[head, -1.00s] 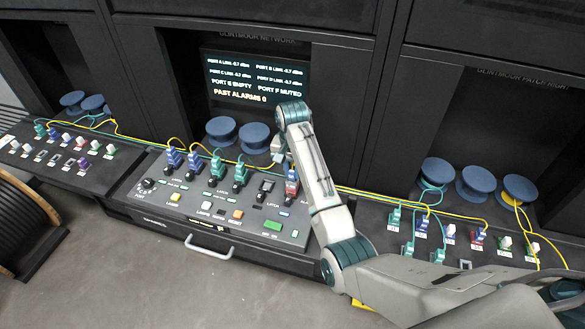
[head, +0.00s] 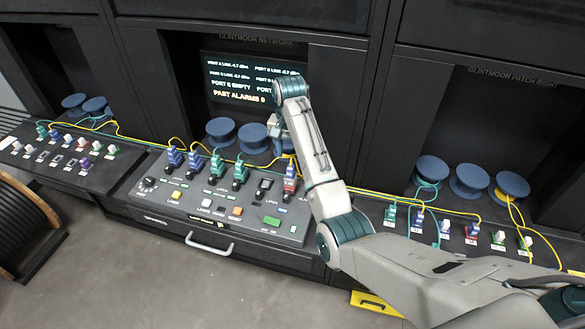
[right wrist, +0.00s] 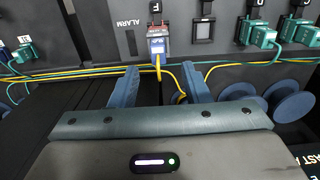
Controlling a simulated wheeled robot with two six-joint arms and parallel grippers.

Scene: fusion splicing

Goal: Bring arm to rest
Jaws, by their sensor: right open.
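My right gripper (head: 279,143) is at the back of the middle console, beside the blue spools, with its arm reaching in from the lower right. In the right wrist view its two blue fingers (right wrist: 160,86) stand apart with no object gripped. A yellow cable passes behind and between them in that picture. A blue and red plug (right wrist: 157,42) sits in the port marked F, beyond the fingertips and apart from them. The same plug (head: 290,182) shows in the head view, just left of my forearm. My left gripper is not in view.
The middle console (head: 178,208) carries several plugs, buttons and a front handle. A screen (head: 235,84) behind it reads past alarms 0, partly covered by my arm. Blue spools (head: 221,130) and yellow and teal cables run along the back. The right panel (head: 400,215) holds more plugs.

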